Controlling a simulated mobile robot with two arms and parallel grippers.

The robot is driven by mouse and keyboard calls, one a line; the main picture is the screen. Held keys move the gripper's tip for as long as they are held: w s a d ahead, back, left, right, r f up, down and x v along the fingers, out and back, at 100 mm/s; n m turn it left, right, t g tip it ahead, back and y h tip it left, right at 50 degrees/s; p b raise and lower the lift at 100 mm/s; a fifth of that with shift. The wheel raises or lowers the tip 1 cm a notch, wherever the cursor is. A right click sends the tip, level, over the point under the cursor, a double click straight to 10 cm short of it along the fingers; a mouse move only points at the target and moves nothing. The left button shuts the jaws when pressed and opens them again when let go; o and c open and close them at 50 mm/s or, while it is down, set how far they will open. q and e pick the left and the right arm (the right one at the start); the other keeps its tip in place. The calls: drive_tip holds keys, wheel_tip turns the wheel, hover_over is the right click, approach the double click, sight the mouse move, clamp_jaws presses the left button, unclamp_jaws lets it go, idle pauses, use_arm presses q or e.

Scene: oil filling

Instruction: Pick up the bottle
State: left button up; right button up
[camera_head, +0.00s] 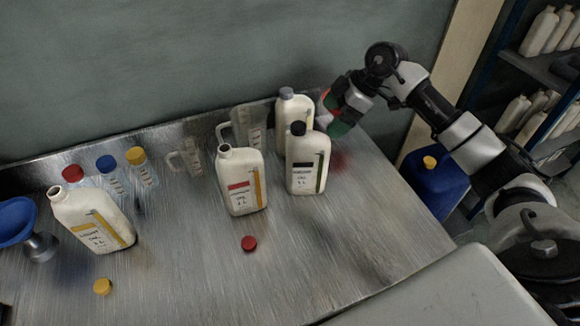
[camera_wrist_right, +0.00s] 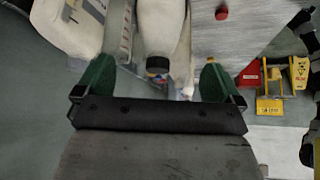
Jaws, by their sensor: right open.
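Four white bottles stand on the metal table. The one with a grey cap (camera_head: 296,115) is at the back, and the one with a black cap (camera_head: 303,175) stands in front of it. An uncapped bottle with a red label (camera_head: 240,185) stands left of them. Another uncapped bottle with a yellow label (camera_head: 92,222) is at the far left. My right gripper (camera_head: 335,116) is open, just right of the grey-capped and black-capped bottles. In the wrist view, a white bottle (camera_wrist_right: 162,25) shows beyond the open green fingers, roughly centred between them; I cannot tell which bottle. My left gripper is out of view.
A red cap (camera_head: 249,243) and a yellow cap (camera_head: 102,286) lie on the table. Clear jugs (camera_head: 184,160), small capped containers (camera_head: 141,166) and a blue funnel (camera_head: 16,222) are on the left. The wall is behind; a blue canister (camera_head: 434,185) and shelves (camera_head: 545,70) are at right.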

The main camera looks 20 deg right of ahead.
sight(313, 138)
drive_tip(key=f, duration=0.2)
drive_tip(key=a+f, duration=0.1)
drive_tip(key=shift+w+f+p, duration=0.25)
drive_tip(key=shift+w+p, duration=0.05)
drive_tip(key=shift+p, duration=0.1)
drive_tip(key=shift+w+a+f, duration=0.1)
drive_tip(key=shift+a+f, duration=0.1)
drive_tip(key=shift+f, duration=0.15)
drive_tip(key=p+x, duration=0.2)
drive_tip(key=x, duration=0.3)
drive_tip(key=shift+a+r, duration=0.1)
drive_tip(key=shift+a, duration=0.05)
drive_tip(key=shift+w+a+f, duration=0.15)
drive_tip(key=shift+f, duration=0.15)
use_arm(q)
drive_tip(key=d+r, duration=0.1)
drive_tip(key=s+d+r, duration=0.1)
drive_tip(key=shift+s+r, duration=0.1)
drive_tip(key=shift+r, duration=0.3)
use_arm(e)
drive_tip(key=shift+c, duration=0.4)
drive_tip(key=c, duration=1.7)
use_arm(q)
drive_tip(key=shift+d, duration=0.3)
use_arm(e)
drive_tip(key=shift+r, duration=0.15)
clamp_jaws()
